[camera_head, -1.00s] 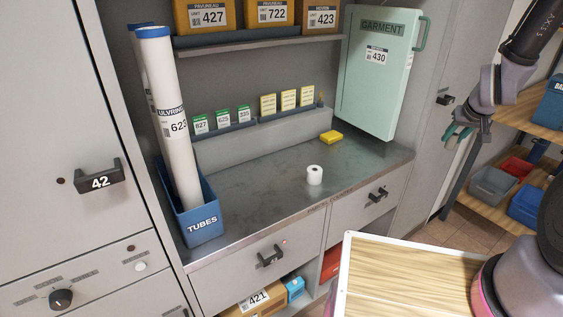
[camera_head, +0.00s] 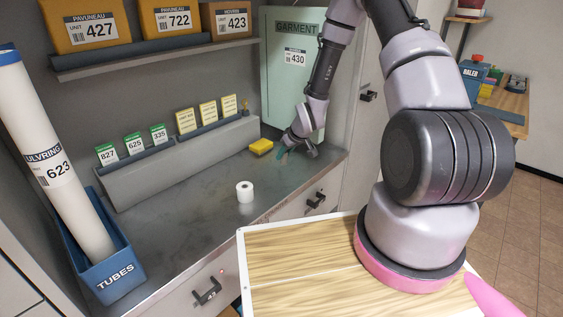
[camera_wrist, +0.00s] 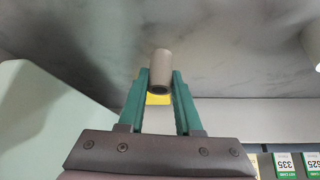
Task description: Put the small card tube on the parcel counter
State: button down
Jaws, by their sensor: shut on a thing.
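The small card tube (camera_wrist: 161,66) is a short grey-brown cylinder with a dark open end. It is between the teal fingers of my gripper (camera_wrist: 161,78), which is shut on it. In the head view my gripper (camera_head: 287,152) is low over the right back part of the parcel counter (camera_head: 190,220), in front of the green garment case. The tube cannot be made out there. The counter is a grey metal top. I cannot tell whether the tube touches it.
A yellow block (camera_head: 262,147) lies just left of my gripper. A white roll (camera_head: 245,192) stands mid-counter. A blue tubes bin (camera_head: 113,268) is at the left, and the garment case (camera_head: 288,75) stands behind. Bare counter lies around the roll.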

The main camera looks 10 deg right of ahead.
aim_at(285, 163)
jog(key=shift+d+f, duration=0.1)
jog(key=shift+f, duration=1.25)
jog(key=shift+f, duration=0.2)
jog(key=c, duration=0.6)
grip_release()
jog(key=shift+r, duration=0.15)
